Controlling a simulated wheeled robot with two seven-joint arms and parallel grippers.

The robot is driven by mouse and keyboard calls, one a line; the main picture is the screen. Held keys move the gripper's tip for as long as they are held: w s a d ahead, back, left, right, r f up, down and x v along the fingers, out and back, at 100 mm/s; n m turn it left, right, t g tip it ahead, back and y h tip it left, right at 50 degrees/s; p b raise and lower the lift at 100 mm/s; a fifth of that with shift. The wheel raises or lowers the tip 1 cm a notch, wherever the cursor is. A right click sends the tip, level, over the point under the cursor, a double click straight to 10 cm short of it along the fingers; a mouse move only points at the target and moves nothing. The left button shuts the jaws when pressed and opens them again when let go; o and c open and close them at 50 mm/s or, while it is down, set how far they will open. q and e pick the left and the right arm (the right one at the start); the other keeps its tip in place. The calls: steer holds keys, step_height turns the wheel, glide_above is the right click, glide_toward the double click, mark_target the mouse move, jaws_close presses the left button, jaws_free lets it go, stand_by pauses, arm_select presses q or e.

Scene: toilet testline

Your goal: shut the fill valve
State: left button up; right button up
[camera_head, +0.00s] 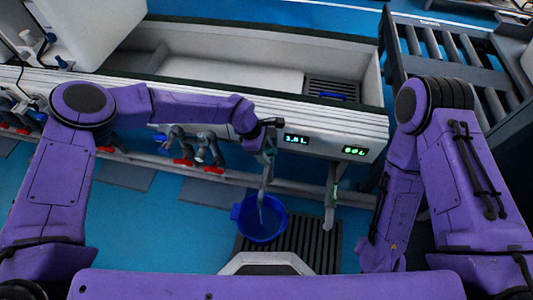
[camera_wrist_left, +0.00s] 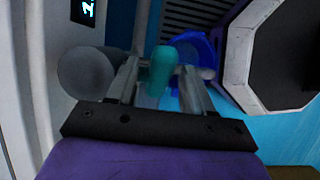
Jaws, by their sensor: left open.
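A teal valve handle (camera_wrist_left: 162,68) shows between the fingers of my left gripper (camera_wrist_left: 160,85) in the left wrist view. The fingers are open, one on each side of it; I cannot tell whether they touch it. In the head view my left gripper (camera_head: 268,152) is at the front of the white trough, beside a lit display (camera_head: 296,139), and largely covers the valve. A pale spout or stream runs below it toward a blue bucket (camera_head: 243,226); which it is, I cannot tell. The bucket also shows in the wrist view (camera_wrist_left: 195,42). My right gripper is out of view.
The bucket stands on a dark floor grate (camera_head: 313,236). A second display (camera_head: 354,150) and a downward pipe (camera_head: 331,198) are to the right. Several red-handled valves (camera_head: 206,153) line the trough's left front. A roller conveyor (camera_head: 440,45) is at the far right.

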arm_select(q)
steer(key=shift+d+f, duration=0.2)
steer(key=shift+f, duration=0.15)
jaws_close()
